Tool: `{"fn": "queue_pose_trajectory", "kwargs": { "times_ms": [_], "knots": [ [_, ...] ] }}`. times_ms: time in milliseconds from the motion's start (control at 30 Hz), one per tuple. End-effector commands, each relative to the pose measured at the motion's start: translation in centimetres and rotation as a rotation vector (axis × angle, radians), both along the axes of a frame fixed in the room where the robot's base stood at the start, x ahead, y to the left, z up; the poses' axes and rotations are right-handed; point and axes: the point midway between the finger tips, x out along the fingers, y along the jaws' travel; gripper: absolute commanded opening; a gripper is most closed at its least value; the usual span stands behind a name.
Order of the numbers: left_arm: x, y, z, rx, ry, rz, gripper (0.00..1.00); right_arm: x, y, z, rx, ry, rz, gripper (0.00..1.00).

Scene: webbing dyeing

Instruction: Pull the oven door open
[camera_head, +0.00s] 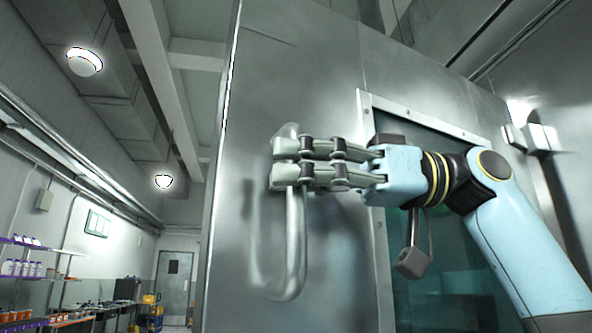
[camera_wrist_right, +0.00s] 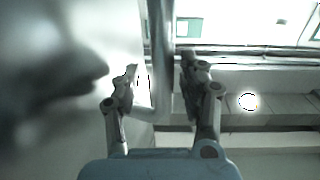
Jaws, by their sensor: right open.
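The oven door (camera_head: 310,75) is a large brushed-metal panel with a framed, teal-tinted window (camera_head: 445,295). It appears closed. Its upright bar handle (camera_head: 296,245) is near the door's left edge. My right gripper (camera_head: 279,161) is at the handle's upper part, reaching in from the right, and hides some of it. In the right wrist view, the handle bar (camera_wrist_right: 161,40) stands between the two open fingers of my right gripper (camera_wrist_right: 160,68). There are visible gaps between the bar and the fingers. My left gripper is not in view.
A metal hinge or bracket (camera_head: 532,138) is at the door's right side. Left of the oven is an open aisle with purple shelves (camera_head: 35,247) of bottles, yellow crates (camera_head: 150,315) and a far door (camera_head: 174,283). Round lamps (camera_head: 84,62) hang above.

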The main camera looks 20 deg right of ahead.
Motion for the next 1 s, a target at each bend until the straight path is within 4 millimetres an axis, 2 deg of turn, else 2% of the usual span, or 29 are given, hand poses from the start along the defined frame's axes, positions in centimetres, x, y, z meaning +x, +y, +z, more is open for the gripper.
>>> {"fn": "queue_pose_trajectory", "kwargs": {
  "times_ms": [267, 433, 1000],
  "knots": [
    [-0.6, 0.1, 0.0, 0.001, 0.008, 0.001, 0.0, 0.0, 0.0, -0.1, -0.001, 0.001, 0.001, 0.42],
    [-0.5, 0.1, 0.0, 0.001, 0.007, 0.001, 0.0, -0.1, -0.9, -0.2, -0.006, 0.002, -0.001, 0.42],
    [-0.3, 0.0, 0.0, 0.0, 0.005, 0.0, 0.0, -1.6, -8.9, -0.2, -0.008, 0.007, -0.006, 0.42]
  ]
}}
